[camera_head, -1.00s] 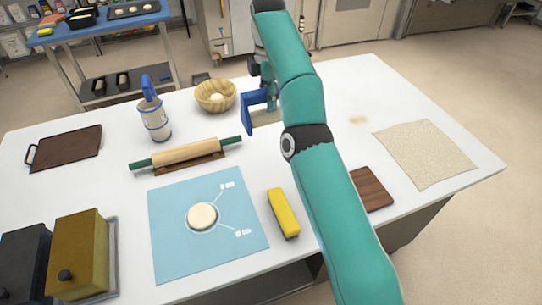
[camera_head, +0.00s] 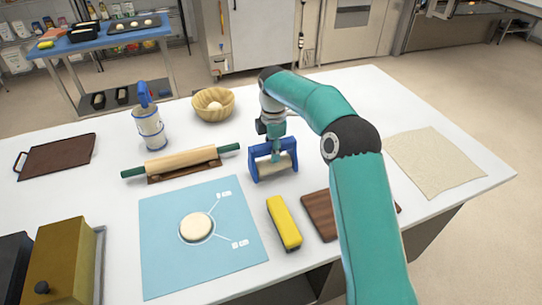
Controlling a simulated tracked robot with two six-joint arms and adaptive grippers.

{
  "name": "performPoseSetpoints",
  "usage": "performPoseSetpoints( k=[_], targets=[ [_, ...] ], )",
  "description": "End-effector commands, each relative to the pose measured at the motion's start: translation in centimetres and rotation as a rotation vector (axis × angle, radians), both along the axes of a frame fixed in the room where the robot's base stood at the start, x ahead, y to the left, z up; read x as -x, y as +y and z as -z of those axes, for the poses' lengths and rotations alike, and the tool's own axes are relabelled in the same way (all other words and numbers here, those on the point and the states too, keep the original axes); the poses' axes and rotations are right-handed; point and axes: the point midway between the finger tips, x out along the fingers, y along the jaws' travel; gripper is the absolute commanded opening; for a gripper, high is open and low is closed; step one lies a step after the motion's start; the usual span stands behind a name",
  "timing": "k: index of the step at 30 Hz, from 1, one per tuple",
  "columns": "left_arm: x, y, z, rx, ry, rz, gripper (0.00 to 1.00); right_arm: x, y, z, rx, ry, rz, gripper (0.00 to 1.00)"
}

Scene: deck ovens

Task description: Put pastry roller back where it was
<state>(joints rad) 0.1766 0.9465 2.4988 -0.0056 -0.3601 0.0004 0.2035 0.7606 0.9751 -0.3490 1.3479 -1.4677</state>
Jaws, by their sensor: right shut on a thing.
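The pastry roller (camera_head: 287,163) has a blue frame around a pale cylinder. My right gripper (camera_head: 272,128) is shut on its upper part and holds it with the cylinder at the bottom. The roller is at or just above the white table top, right of the rolling pin and behind the yellow block. I cannot tell whether it touches the table. My arm covers part of the table to its right. My left gripper is not in view.
A rolling pin (camera_head: 180,162) with green handles rests on a brown stand. A blue mat (camera_head: 160,250) bears dough. A yellow block (camera_head: 284,222), brown board (camera_head: 318,212), wooden bowl (camera_head: 213,103), white-and-blue canister (camera_head: 149,130) and beige cloth (camera_head: 436,160) stand around.

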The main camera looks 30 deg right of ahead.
Motion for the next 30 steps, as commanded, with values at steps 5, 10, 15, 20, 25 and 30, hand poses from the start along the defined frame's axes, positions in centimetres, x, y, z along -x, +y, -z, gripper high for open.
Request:
performPoseSetpoints(
  k=[5,10,15,20,25,30],
  targets=[
    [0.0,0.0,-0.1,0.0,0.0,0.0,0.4,0.0,0.0,1.5,0.0,-0.001,0.0,0.0],
    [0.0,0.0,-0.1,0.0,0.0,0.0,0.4,0.0,0.0,1.6,0.0,-0.002,0.0,0.0],
    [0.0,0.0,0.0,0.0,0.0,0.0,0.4,0.0,0.0,1.7,0.0,0.0,-0.001,0.41],
    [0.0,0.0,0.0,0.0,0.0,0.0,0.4,0.0,0.0,1.7,0.0,0.0,-0.001,0.56],
    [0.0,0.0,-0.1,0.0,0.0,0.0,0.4,0.0,0.0,1.6,0.0,0.0,-0.001,0.56],
    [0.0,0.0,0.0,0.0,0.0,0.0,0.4,-0.1,0.1,1.1,0.0,-0.002,-0.002,0.56]
  ],
)
